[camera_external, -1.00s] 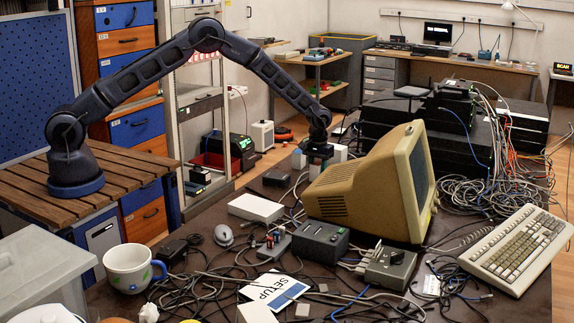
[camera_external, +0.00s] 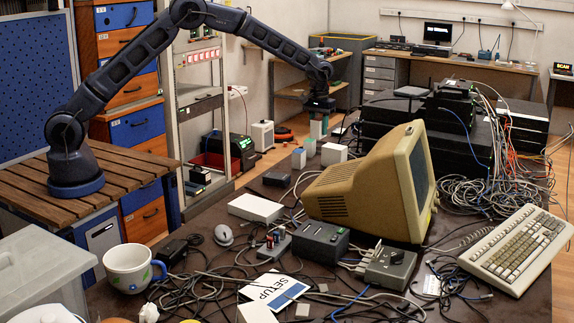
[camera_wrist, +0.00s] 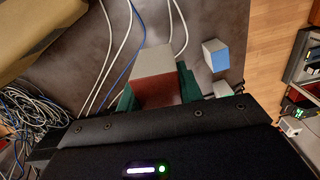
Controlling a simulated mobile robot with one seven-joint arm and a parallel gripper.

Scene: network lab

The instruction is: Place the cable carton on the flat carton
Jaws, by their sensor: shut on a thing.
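My gripper (camera_external: 318,112) is raised above the far part of the dark table, at the end of the outstretched arm. In the wrist view its green fingers (camera_wrist: 157,92) are shut on a box with a grey face and a red-brown face, which I take for the cable carton (camera_wrist: 155,60). In the external view the held box is small and hard to tell from the fingers. Below stand a white box (camera_external: 333,154) and small grey-blue boxes (camera_external: 298,158). A low white box (camera_external: 256,208) lies nearer the front. I cannot tell which is the flat carton.
A beige monitor (camera_external: 365,185) stands right of the small boxes. A dark grey box (camera_external: 320,241), loose cables and a mug (camera_external: 130,268) crowd the front. In the wrist view, a blue-sided box (camera_wrist: 216,56) stands right of the held box, and cables run behind it.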

